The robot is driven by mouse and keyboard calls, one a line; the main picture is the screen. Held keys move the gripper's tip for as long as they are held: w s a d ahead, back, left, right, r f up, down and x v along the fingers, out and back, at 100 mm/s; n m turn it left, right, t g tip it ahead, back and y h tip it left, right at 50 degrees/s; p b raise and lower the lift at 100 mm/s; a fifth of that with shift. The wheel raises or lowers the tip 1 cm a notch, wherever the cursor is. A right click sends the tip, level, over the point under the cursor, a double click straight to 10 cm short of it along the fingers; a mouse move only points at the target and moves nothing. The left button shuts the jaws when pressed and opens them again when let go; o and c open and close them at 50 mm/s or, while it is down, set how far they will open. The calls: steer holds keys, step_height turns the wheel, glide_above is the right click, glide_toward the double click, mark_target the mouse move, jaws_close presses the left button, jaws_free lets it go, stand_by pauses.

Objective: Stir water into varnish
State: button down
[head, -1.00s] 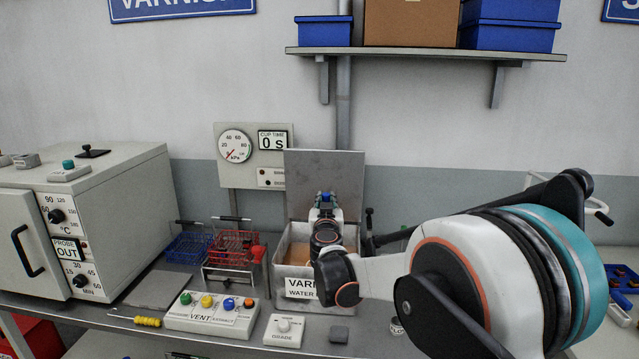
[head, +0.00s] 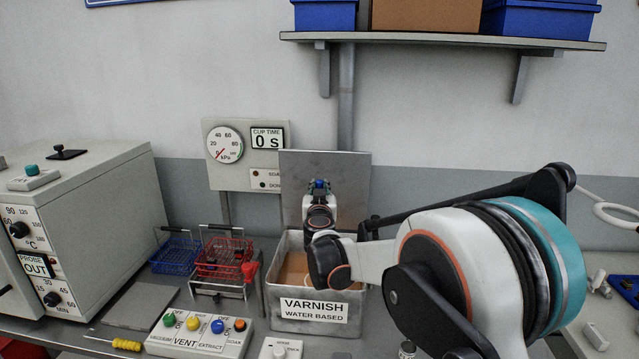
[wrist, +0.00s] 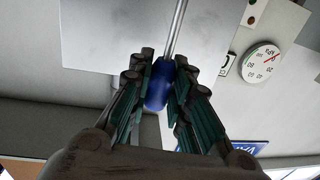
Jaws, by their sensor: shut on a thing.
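The varnish tank (head: 346,306) is an open metal box labelled "VARNISH WATER BASED", with amber liquid (head: 293,268) inside and its lid plate (head: 350,170) raised behind it. My gripper (head: 319,186) is above the tank, in front of the lid plate. In the wrist view, my gripper (wrist: 160,88) is shut on the blue handle (wrist: 159,86) of a tool with a thin metal shaft (wrist: 177,28). The shaft's far end is out of the wrist view, and I cannot make the shaft out in the head view. My arm hides part of the tank.
Red (head: 222,261) and blue (head: 177,252) wire baskets stand left of the tank. A vent button box (head: 200,333) and a yellow-handled tool (head: 126,344) lie in front. An oven (head: 90,235) is at left. A gauge panel (head: 247,180) hangs behind; a shelf (head: 440,40) is above.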

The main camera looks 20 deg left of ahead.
steer(key=shift+w+a+f, duration=0.1)
steer(key=shift+w+a, duration=0.05)
steer(key=shift+w, duration=0.2)
steer(key=shift+s+f+b, duration=0.15)
steer(key=shift+f+b, duration=0.3)
steer(key=shift+f, duration=0.15)
steer(key=shift+f+b, duration=0.4)
steer(key=shift+f, duration=0.5)
steer(key=shift+f+b, duration=3.2)
steer(key=shift+f, duration=4.45)
